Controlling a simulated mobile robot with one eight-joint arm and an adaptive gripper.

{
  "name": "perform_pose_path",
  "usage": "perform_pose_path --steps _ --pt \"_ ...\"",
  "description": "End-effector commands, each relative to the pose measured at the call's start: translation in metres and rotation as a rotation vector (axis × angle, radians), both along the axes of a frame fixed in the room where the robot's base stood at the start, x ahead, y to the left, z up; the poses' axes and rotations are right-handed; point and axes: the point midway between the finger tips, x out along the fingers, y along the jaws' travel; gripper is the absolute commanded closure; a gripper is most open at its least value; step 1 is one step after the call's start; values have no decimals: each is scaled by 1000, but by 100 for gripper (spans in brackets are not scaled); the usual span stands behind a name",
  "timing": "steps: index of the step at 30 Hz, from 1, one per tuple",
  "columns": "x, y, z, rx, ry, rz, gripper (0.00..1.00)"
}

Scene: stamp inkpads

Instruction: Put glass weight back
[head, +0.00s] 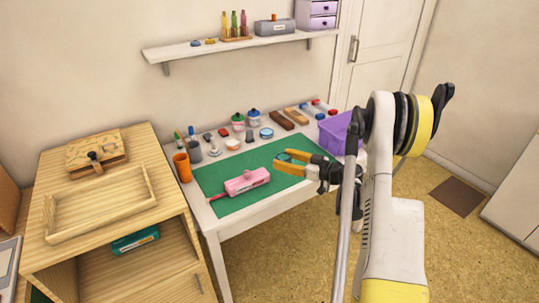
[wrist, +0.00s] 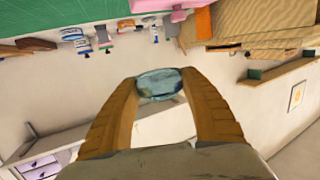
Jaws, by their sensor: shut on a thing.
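The glass weight (wrist: 160,84), a clear blue-green rounded block, sits between the two fingertips of my gripper in the wrist view. My gripper (wrist: 158,78) is shut on it, with one orange finger on each side. In the head view my gripper (head: 279,161) is above the right part of the green mat (head: 225,203), pointing left, apart from the table. The weight is hard to make out between the fingers there.
A pink device (head: 247,182) lies on the mat. Inkpads, stamps and bottles crowd the table's back, with an orange cup (head: 182,166) at left and a purple bin (head: 336,135) at right. A wooden cabinet (head: 100,240) stands left; a wall shelf (head: 215,48) hangs above.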

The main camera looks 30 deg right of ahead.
Motion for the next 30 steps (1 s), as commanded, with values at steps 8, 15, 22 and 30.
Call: perform_pose_path --steps 8,15,22,30 --pt "-12 -1 9 0 0 1 87" --pt "-5 69 42 -1 16 -20 87" --pt "-31 180 93 -3 22 -72 87" --pt "-79 248 125 -2 7 -115 87"
